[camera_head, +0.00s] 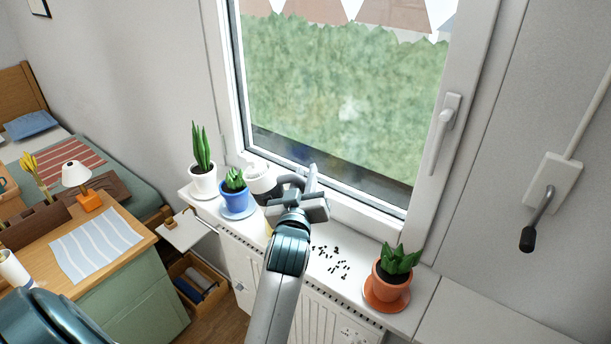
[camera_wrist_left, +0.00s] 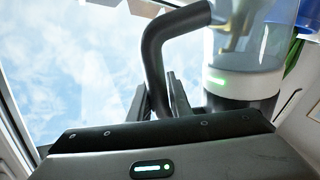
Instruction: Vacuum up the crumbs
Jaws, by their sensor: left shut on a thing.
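Dark crumbs (camera_head: 330,264) lie scattered on the white windowsill, left of the orange plant pot. My left gripper (camera_head: 308,190) is above the sill by the window, to the upper left of the crumbs. It is shut on the dark curved handle of the handheld vacuum (camera_head: 260,178), which is mostly hidden behind my gripper in the head view. In the left wrist view, the handle (camera_wrist_left: 156,60) passes between the fingers (camera_wrist_left: 162,98). The clear canister (camera_wrist_left: 240,35) with a lit green light stands to its right. The vacuum's nozzle cannot be made out. My right gripper is not in view.
A cactus in a white pot (camera_head: 203,181) and a plant in a blue pot (camera_head: 236,197) stand left on the sill. A plant in an orange pot (camera_head: 391,282) stands right. The window (camera_head: 340,100) is behind. A desk (camera_head: 125,262) is at left.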

